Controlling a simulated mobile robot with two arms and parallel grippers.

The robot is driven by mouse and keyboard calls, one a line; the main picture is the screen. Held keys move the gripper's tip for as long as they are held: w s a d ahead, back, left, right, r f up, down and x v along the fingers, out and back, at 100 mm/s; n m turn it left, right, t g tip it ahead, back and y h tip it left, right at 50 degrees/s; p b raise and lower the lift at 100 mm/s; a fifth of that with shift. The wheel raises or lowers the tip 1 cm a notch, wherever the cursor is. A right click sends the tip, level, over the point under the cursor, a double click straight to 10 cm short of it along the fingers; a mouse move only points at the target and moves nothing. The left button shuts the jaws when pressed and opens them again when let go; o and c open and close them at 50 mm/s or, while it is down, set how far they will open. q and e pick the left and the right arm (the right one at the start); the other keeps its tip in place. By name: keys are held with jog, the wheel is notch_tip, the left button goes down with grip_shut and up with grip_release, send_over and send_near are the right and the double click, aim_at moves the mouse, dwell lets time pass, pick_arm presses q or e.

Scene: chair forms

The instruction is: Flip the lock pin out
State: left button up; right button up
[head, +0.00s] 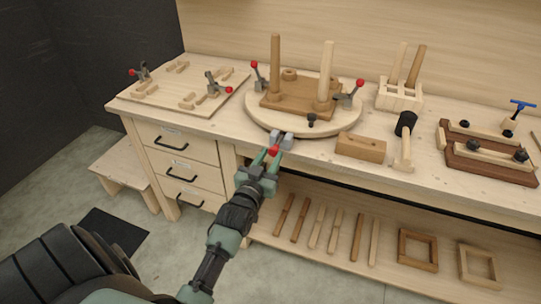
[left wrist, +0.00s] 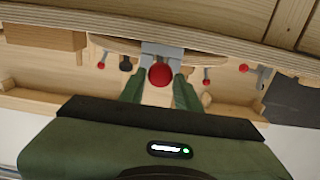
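The lock pin shows as a red ball knob (head: 273,150) below grey metal brackets (head: 282,138) at the front edge of the round wooden turntable (head: 262,118). In the left wrist view the red knob (left wrist: 160,75) sits between my two green fingertips, under the grey bracket (left wrist: 162,50). My left gripper (head: 271,157) is at the knob with its fingers apart on either side of it. It looks open; whether a finger touches the knob is unclear. My right gripper is in neither view.
The turntable carries a brown block (head: 285,101) with two upright pegs and red-tipped clamps (head: 346,97). The bench front edge is close to my gripper; a lower shelf holds sticks and frames (head: 417,250).

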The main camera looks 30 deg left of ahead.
pick_arm(q)
jog(key=shift+o, duration=1.1)
jog(key=b+v, duration=0.1)
jog(key=v, duration=0.6)
jog(key=shift+s, duration=0.4)
